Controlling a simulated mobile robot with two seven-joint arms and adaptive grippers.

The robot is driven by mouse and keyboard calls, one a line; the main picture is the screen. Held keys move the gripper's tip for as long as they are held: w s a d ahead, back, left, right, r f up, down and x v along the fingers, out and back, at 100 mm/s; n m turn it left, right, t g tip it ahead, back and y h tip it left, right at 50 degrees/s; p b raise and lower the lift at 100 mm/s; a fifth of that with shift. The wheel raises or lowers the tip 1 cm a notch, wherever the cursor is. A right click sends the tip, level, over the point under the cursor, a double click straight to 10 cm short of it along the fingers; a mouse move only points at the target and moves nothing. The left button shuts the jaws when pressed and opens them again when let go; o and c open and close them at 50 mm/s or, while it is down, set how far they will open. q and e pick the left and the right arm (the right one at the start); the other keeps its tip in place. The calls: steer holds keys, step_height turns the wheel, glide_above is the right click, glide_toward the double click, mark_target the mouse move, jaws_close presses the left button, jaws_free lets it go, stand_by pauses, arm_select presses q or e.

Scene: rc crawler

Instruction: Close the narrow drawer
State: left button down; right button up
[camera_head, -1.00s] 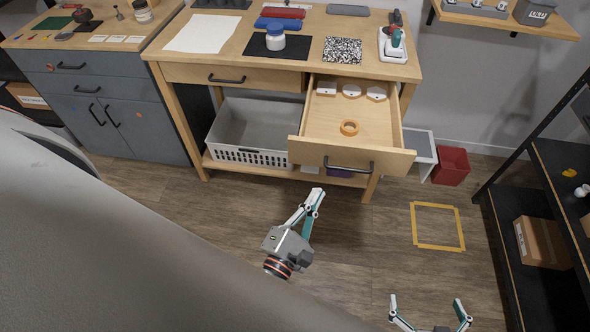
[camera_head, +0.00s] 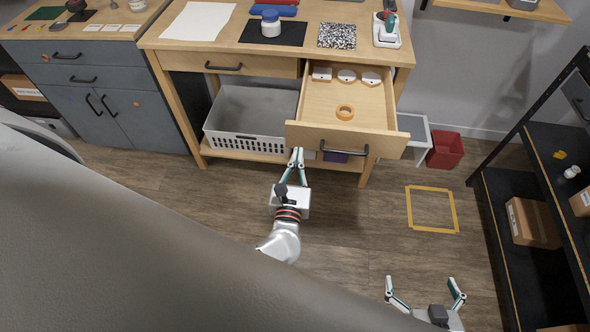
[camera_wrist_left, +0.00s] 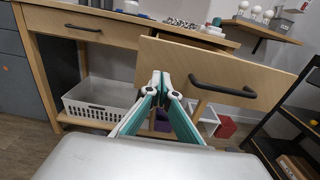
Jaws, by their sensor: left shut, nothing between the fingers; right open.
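The narrow drawer (camera_head: 347,139) is pulled out at the right side of the wooden workbench. My right gripper (camera_head: 425,285) is open and empty above the floor.
A closed wide drawer (camera_head: 228,65) is left of the open one. A grey crate (camera_head: 246,141) sits on the lower shelf. A red bin (camera_head: 445,150) and black shelving (camera_head: 505,200) stand right. The floor around the yellow tape square (camera_head: 432,229) is clear.

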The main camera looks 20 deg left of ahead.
mark_target(301, 138)
arm_select(q)
steer(key=shift+x, duration=2)
arm_select(e)
steer(key=shift+r, duration=0.35)
arm_select(q)
steer(key=shift+w, duration=0.1)
arm_select(e)
steer(key=shift+f, duration=0.1)
